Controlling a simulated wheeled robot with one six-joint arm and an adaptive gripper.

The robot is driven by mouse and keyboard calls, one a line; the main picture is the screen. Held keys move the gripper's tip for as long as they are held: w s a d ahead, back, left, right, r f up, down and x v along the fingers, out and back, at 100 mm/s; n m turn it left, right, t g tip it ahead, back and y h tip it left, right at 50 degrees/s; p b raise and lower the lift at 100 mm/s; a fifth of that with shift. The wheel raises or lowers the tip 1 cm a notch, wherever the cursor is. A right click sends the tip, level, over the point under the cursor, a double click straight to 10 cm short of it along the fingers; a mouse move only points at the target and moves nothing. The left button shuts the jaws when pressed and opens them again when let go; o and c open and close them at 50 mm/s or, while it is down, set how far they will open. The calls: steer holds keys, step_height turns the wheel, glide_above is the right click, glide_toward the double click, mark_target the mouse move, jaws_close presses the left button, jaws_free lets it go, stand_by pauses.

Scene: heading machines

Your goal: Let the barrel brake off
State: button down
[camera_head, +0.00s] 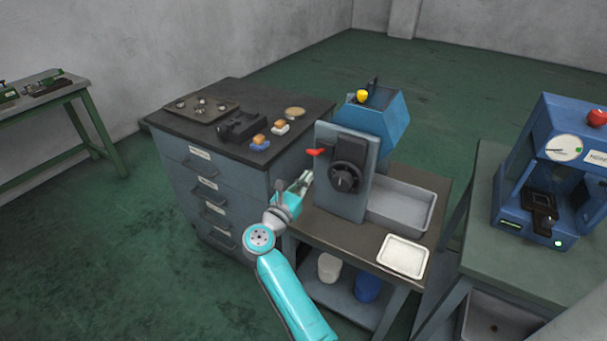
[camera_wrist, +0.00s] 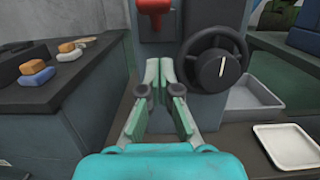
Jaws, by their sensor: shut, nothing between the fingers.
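My gripper (camera_head: 305,178) is below the red lever and left of the handwheel, apart from both. Its fingers (camera_wrist: 159,68) are shut and empty, pointing at the housing.
A grey drawer cabinet (camera_head: 190,175) stands left, with brushes and a tray on top. A grey bin (camera_head: 405,205) and a white tray (camera_head: 403,256) lie right of the housing. A blue press machine (camera_head: 560,170) stands on the right bench. Floor is open behind.

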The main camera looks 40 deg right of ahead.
steer(key=r+v, duration=0.1)
steer(key=v, duration=0.9)
steer(key=shift+a+r, duration=0.3)
steer(key=shift+r, duration=0.2)
steer(key=shift+s, duration=0.15)
